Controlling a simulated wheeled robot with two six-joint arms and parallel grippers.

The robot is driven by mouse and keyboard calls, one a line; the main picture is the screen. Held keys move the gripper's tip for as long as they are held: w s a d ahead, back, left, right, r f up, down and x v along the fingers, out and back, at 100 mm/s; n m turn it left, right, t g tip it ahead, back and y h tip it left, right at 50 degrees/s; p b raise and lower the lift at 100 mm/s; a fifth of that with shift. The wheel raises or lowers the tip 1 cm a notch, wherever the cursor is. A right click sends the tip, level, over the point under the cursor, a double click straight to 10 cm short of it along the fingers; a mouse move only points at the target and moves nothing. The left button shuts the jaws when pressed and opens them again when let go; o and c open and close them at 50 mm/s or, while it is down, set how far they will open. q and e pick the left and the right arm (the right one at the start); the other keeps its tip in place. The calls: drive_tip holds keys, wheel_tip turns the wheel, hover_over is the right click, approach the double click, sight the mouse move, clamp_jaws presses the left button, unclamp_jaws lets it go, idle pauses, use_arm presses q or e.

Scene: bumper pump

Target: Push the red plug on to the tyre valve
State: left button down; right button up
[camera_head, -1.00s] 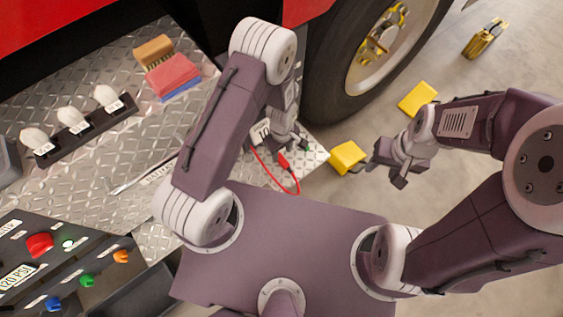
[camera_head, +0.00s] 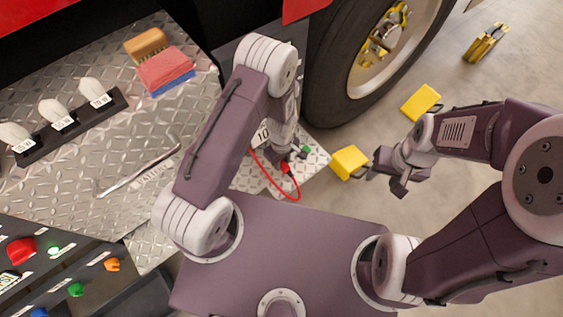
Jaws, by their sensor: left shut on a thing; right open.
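The red plug (camera_head: 286,168) is at the end of a thin red hose (camera_head: 266,172), above the tip of the metal plate. My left gripper (camera_head: 289,154) is shut on the red plug, though its fingertips are partly hidden by the wrist. A small green part (camera_head: 305,150) shows just right of the fingers. The truck tyre (camera_head: 335,95) stands beyond the gripper, with a yellow hub (camera_head: 384,37) in its wheel. I cannot make out the tyre valve. My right gripper (camera_head: 384,174) is open and empty over the floor at the right.
Yellow chocks (camera_head: 349,162) and (camera_head: 420,102) lie on the floor by the tyre. A control panel (camera_head: 60,265) is at lower left.

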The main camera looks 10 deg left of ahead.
sight(282, 162)
use_arm(q)
drive_tip(key=shift+r+p, duration=2.65)
drive_tip(key=shift+r, duration=0.4)
drive_tip(key=shift+f, duration=0.1)
